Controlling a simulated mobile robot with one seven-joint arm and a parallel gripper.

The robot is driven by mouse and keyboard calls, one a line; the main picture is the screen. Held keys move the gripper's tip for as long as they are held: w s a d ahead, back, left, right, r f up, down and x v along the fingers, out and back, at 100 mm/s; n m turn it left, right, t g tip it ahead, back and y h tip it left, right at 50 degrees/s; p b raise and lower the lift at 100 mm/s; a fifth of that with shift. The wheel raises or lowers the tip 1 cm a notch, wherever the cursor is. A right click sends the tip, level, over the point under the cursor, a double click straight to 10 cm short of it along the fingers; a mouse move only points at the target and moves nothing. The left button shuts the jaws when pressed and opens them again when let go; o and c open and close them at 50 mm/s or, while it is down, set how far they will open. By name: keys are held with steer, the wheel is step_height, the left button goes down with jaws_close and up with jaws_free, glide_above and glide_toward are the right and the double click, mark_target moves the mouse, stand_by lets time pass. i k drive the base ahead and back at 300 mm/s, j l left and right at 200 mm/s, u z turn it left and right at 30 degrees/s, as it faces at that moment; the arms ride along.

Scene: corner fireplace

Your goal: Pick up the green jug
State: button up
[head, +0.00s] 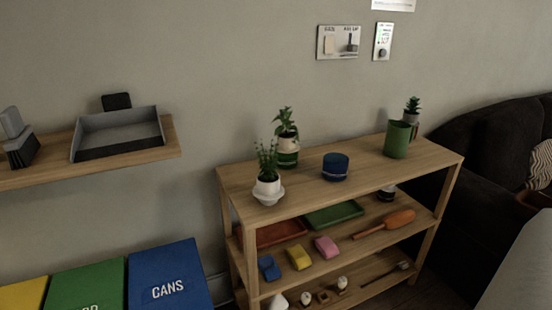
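The green jug (397,140) is a plain green, roughly cylindrical vessel. It stands upright on the right part of the top of the wooden shelf unit (232,181), in front of a small potted plant (412,108) that it partly hides. No handle can be made out from here. My gripper is not in view, and nothing is seen touching the jug.
A dark blue pot (335,167) and two potted plants, one in a white pot (268,186), stand left of the jug. Lower shelves hold coloured blocks, trays and an orange tool (385,224). A dark sofa (480,160) is at right, bins (168,275) at lower left.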

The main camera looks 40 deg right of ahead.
mark_target(399, 133)
steer(key=i+l+z, duration=0.1)
steer(key=i+z, duration=0.35)
steer(key=z, duration=1.1)
steer(key=k+l, duration=0.05)
